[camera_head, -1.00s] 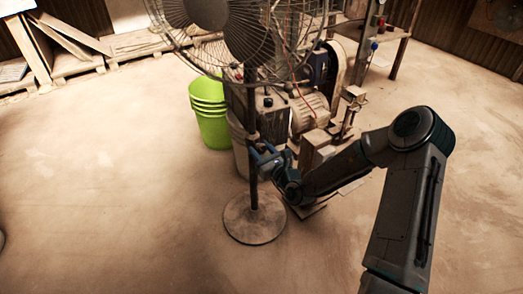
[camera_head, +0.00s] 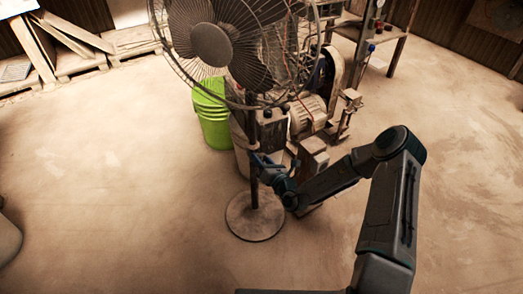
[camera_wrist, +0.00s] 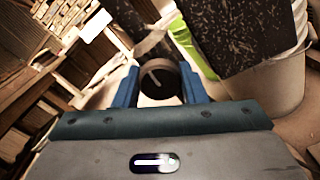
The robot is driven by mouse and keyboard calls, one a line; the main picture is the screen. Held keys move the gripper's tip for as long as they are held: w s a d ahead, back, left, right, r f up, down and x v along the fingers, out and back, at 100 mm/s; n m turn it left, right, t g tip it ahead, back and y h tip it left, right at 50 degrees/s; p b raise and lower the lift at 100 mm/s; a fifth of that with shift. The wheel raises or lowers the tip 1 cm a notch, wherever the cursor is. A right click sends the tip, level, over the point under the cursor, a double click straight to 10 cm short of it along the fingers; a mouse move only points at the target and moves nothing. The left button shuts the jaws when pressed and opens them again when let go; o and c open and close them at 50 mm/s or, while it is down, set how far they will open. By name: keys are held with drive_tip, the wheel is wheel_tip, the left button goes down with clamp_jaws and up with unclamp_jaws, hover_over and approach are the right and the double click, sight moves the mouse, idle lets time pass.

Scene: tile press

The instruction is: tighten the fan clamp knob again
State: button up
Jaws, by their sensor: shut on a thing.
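The standing fan has a caged head (camera_head: 211,45), a dark pole (camera_head: 254,190) and a round base (camera_head: 254,217) on the floor. My gripper (camera_head: 261,163) is at the pole, below the fan head, reaching in from the right. In the wrist view, the clamp knob (camera_wrist: 158,80) is a dark round knob with a pale line slanting across its face. It sits between the two blue fingers of my gripper (camera_wrist: 162,88), which is shut on it. The clamp behind the knob is hidden in the head view.
Green stacked buckets (camera_head: 212,118) stand behind the pole. A machine with a motor (camera_head: 306,113) stands close behind and right of my gripper. Pallets with boards (camera_head: 75,62) lie at the back left.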

drive_tip(key=m+p, duration=0.3)
drive_tip(key=m, duration=0.1)
drive_tip(key=shift+r+p, duration=0.15)
drive_tip(key=shift+p, duration=0.2)
drive_tip(key=m+p, duration=0.3)
drive_tip(key=m, duration=0.1)
drive_tip(key=shift+m, duration=0.3)
drive_tip(key=m+p, duration=0.1)
drive_tip(key=m, duration=0.3)
drive_tip(key=shift+p, duration=0.4)
drive_tip(key=shift+f+m+p, duration=0.2)
drive_tip(key=shift+m+p, duration=0.15)
drive_tip(key=shift+m, duration=1.85)
drive_tip(key=o, duration=1)
drive_tip(key=p+v, duration=0.1)
drive_tip(key=v, duration=1.2)
drive_tip(key=shift+s+d+p, duration=0.25)
drive_tip(key=shift+s+p, duration=0.05)
drive_tip(key=shift+s, duration=0.05)
